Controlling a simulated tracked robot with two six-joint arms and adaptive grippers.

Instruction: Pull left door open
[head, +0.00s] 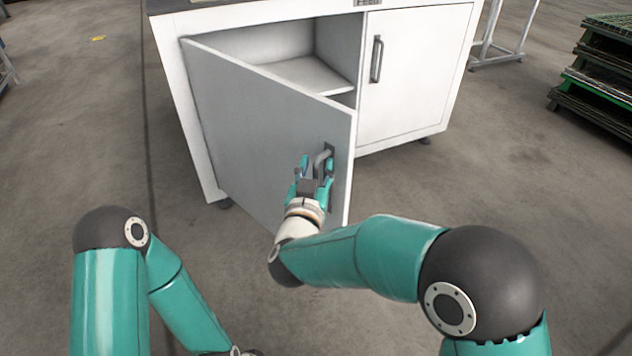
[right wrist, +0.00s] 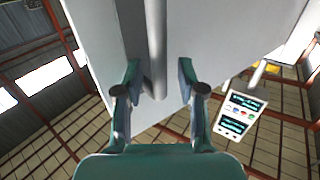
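The left door (head: 265,125) of the white cabinet stands partly open, swung out from its left edge. Its grey bar handle (head: 323,162) is near the free right edge. My right gripper (head: 316,180) is at this handle. In the right wrist view the handle bar (right wrist: 156,50) runs between the two fingers of the gripper (right wrist: 159,85), with a visible gap on each side, so the fingers look open around it. My left arm hangs low at the left, and its gripper is out of the picture.
The cabinet's right door (head: 415,75) is shut. A shelf (head: 310,75) shows inside the open left compartment. Green and dark pallets (head: 600,85) are stacked at the far right. The concrete floor (head: 80,140) left of the cabinet is clear.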

